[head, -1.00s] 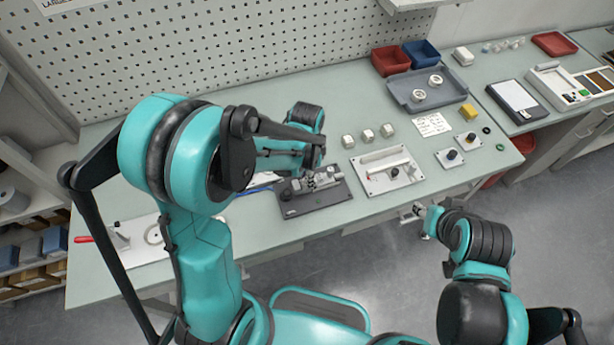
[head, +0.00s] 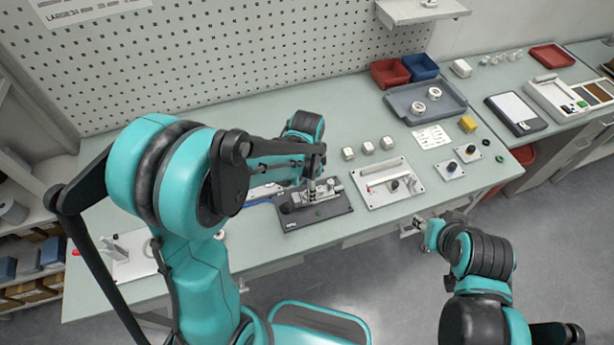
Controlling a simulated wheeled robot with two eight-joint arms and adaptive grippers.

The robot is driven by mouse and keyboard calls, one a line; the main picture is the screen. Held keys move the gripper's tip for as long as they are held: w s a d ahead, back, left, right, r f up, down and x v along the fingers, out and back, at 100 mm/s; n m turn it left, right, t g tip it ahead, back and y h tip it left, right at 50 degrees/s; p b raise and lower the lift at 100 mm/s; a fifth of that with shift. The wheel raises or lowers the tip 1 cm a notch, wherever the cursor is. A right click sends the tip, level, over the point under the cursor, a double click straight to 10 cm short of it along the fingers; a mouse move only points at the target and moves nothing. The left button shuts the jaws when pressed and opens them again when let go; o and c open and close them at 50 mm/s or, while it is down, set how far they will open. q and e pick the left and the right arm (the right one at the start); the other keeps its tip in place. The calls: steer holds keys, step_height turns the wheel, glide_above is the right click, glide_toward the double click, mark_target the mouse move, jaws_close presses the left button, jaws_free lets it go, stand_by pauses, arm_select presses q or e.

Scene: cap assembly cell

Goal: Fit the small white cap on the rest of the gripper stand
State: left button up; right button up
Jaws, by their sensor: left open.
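The gripper stand is a dark grey base plate (head: 335,208) near the table's front edge, with grey metal parts on it and a small green spot. My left gripper (head: 318,182) is open and points down over these parts. The arm and gripper hide part of the stand, so contact cannot be told. I cannot single out the small white cap for sure. Three small whitish blocks (head: 367,148) stand in a row behind the stand. My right gripper (head: 408,229) is off the table's front edge; its fingers are too small to read.
A white plate (head: 408,193) with a bar and black knob lies right of the stand. Farther back are a grey tray (head: 445,105) with two white rings, and red (head: 389,73) and blue (head: 420,66) bins. Two small plates with black knobs (head: 449,167) lie at right.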

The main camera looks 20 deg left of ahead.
arm_select(q)
step_height(320, 180, up, 11)
steer(key=s+a+n+t+b, duration=0.1)
steer(key=s+a+n+t, duration=0.1)
steer(key=s+n, duration=0.3)
steer(key=s+a+n+t+b, duration=0.2)
steer(key=s+n+t, duration=0.3)
steer(key=n, duration=0.1)
steer(key=shift+s+a+f, duration=0.25)
steer(key=shift+a, duration=0.1)
stand_by(0.5)
